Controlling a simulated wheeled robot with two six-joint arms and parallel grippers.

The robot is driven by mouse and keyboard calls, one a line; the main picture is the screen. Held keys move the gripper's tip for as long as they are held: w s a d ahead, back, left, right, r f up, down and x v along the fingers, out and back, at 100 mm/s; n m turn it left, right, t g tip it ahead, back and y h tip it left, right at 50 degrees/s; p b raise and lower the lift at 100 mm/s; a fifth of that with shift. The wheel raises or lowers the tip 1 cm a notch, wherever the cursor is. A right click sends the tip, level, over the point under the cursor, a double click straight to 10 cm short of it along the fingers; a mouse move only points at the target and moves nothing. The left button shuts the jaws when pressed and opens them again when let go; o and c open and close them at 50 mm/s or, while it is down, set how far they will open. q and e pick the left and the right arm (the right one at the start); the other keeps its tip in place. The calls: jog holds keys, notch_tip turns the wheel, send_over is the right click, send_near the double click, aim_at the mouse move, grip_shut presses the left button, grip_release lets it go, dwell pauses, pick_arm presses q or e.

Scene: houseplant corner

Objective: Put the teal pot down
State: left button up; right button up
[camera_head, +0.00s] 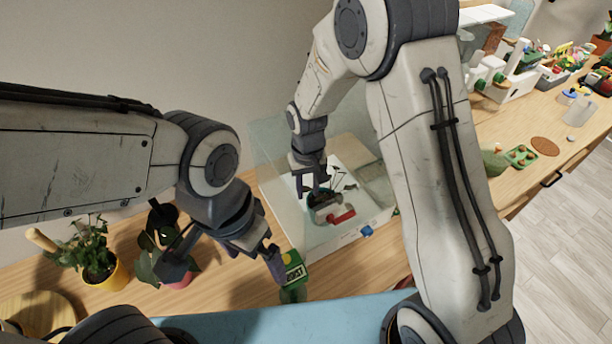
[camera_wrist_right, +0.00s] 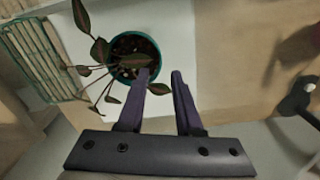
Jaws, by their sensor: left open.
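The teal pot (camera_wrist_right: 158,48) holds dark soil and a plant with long dark, pink-veined leaves. In the right wrist view it stands upright on a white surface. My right gripper (camera_wrist_right: 163,75) is open, with a clear gap between its fingers. Its left finger overlaps the pot's near rim, and its right finger is beside the pot; I cannot tell whether either touches it. In the head view my right gripper (camera_head: 313,186) reaches down into a glass-walled case (camera_head: 285,190), largely hiding the pot. My left gripper (camera_head: 226,264) is open and empty over the wooden table.
A red object (camera_head: 342,216) lies in the case near my right gripper. A green box (camera_head: 293,268) stands beside my left gripper. A yellow pot with a plant (camera_head: 117,277) stands at left. A wire rack (camera_wrist_right: 40,55) is left of the teal pot.

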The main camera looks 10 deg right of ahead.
notch_tip(320, 180, up, 8)
jog(key=b, duration=0.1)
jog(key=shift+f, duration=0.2)
dwell(0.3)
